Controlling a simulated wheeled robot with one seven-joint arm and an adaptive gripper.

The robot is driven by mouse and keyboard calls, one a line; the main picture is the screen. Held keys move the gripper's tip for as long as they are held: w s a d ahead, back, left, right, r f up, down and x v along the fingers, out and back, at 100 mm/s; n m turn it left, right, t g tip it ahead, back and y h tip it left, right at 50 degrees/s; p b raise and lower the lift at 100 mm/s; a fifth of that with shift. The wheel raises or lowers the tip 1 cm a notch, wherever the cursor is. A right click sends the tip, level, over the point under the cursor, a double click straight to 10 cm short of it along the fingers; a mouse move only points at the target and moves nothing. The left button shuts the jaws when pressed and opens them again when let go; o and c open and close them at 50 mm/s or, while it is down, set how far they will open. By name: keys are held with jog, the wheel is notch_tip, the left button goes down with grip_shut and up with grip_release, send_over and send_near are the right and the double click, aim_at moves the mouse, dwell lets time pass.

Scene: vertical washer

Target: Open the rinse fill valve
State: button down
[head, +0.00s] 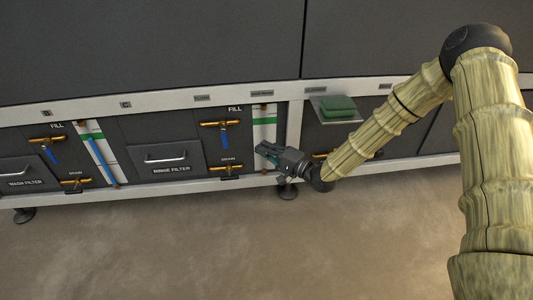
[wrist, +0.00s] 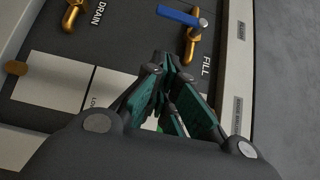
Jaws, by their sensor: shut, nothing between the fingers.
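The rinse fill valve (head: 220,124) is a horizontal brass pipe under a FILL label, right of the rinse filter. Its blue handle (head: 225,139) hangs down, across the pipe line. In the wrist view the brass valve (wrist: 191,38) and blue handle (wrist: 178,16) are at the top, beyond my fingertips, with the handle pointing left. My gripper (head: 262,149) is just right of the handle, in front of the white and green level strip. In the wrist view my gripper (wrist: 168,62) has its fingertips together and empty, apart from the handle.
The rinse filter drawer (head: 165,158) is left of the valve. The rinse drain valve (head: 225,168) is below it. A second fill valve with a blue handle (head: 50,153) is at far left. Open floor lies in front.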

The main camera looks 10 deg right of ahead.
aim_at(224, 136)
jog(key=w+a+b, duration=0.4)
jog(key=a+b, duration=0.1)
jog(key=a, duration=0.3)
jog(key=shift+w+a, duration=0.25)
jog(key=shift+f, duration=0.1)
dwell(0.3)
jog(key=shift+a, duration=0.1)
